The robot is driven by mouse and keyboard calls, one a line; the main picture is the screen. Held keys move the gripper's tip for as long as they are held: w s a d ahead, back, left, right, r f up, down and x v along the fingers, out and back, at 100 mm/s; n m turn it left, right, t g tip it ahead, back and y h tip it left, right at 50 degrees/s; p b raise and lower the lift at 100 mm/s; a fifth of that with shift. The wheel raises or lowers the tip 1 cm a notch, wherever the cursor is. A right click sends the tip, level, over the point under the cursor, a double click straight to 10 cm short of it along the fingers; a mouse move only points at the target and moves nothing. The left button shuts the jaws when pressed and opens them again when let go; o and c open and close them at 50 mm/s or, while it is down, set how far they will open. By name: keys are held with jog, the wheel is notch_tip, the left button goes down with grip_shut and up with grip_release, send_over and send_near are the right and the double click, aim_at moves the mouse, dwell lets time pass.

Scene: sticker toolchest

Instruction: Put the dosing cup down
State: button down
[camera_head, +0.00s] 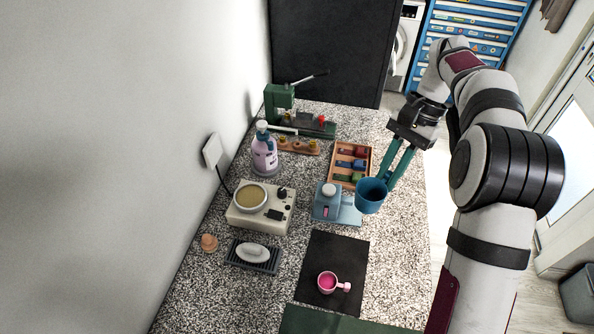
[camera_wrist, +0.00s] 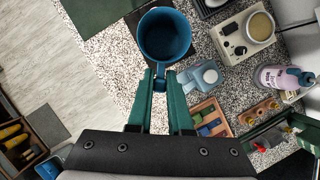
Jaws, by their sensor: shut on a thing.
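My gripper (camera_head: 390,178) is shut on the handle of a blue dosing cup (camera_head: 371,199) and holds it in the air over the right part of the counter. In the wrist view the cup (camera_wrist: 165,36) sits beyond the teal fingertips (camera_wrist: 160,82), with its open mouth facing the camera and its inside looking empty. A small pink cup (camera_head: 327,284) with a handle and pink contents stands on a black mat (camera_head: 338,247). In the wrist view the blue cup hides much of this mat.
A light-blue device (camera_head: 348,213) stands just left of the held cup. Behind are a wooden tray of coloured blocks (camera_head: 336,177), a pump bottle (camera_head: 264,158) and a green press (camera_head: 280,103). A cream hotplate (camera_head: 272,216) and soap dish (camera_head: 241,262) are left. The mat's upper part is clear.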

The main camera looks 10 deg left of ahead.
jog(key=w+a+f+m+t+y, duration=0.1)
jog(key=w+a+f+m+t, duration=0.2)
jog(key=w+f+m, duration=0.3)
jog(key=w+a+f+m+t+y, duration=0.1)
jog(key=w+a+f+m+t, duration=0.2)
jog(key=w+m, duration=0.55)
jog(key=shift+m+g+h, duration=0.3)
jog(key=shift+m, duration=0.25)
jog(key=a+f, duration=0.2)
jog(key=a, duration=0.1)
jog(key=w+a+f, duration=0.1)
jog(key=a+f, duration=0.2)
jog(key=a, duration=0.1)
jog(key=a+f, duration=0.3)
jog(key=shift+w+a, duration=0.3)
jog(key=shift+w, duration=0.1)
jog(key=shift+a+f, duration=0.25)
jog(key=shift+w+f, duration=0.1)
jog(key=shift+f, duration=1.85)
jog(key=c, duration=0.8)
grip_release()
jog(key=shift+c, duration=0.2)
